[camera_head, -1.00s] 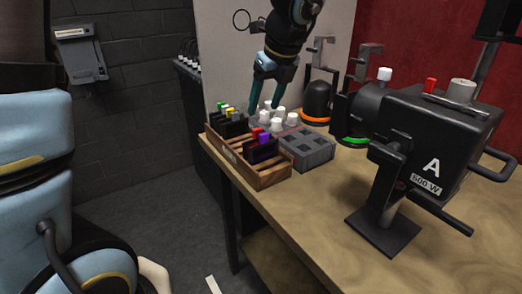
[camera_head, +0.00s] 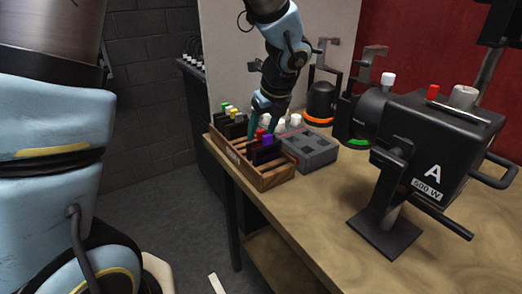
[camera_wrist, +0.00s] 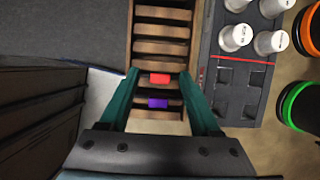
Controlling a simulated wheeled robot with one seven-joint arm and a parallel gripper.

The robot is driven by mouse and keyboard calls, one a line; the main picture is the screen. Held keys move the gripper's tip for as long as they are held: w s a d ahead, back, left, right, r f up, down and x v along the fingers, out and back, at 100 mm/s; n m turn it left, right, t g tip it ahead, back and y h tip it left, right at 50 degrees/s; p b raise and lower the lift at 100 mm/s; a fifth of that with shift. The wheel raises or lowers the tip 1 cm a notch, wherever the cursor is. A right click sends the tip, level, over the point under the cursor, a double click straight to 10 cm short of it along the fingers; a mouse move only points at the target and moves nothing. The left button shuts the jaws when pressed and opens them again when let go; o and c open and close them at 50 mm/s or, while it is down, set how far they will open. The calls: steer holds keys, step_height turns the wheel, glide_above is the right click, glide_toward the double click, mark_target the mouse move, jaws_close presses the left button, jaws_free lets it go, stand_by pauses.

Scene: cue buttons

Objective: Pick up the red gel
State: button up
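The red gel (camera_head: 260,134) stands in a slot of the wooden rack (camera_head: 274,180), with its red tab showing on top. In the wrist view the red gel (camera_wrist: 160,78) lies between the tips of my gripper (camera_wrist: 160,80). The purple gel (camera_head: 267,141) stands in the neighbouring slot, and in the wrist view the purple gel (camera_wrist: 158,103) is nearer the gripper's palm. My gripper (camera_head: 262,122) is open, with its fingers pointing down at the rack. I cannot tell whether the fingers touch the red gel.
More gels with green, yellow and white tabs (camera_head: 232,115) stand at the rack's far end. A grey box (camera_head: 312,150) and white knobs (camera_wrist: 236,38) sit close on the right. A black lamp marked A (camera_head: 425,150) stands further right. The table front (camera_head: 330,220) is clear.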

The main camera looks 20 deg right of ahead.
jaws_close()
stand_by(1.2)
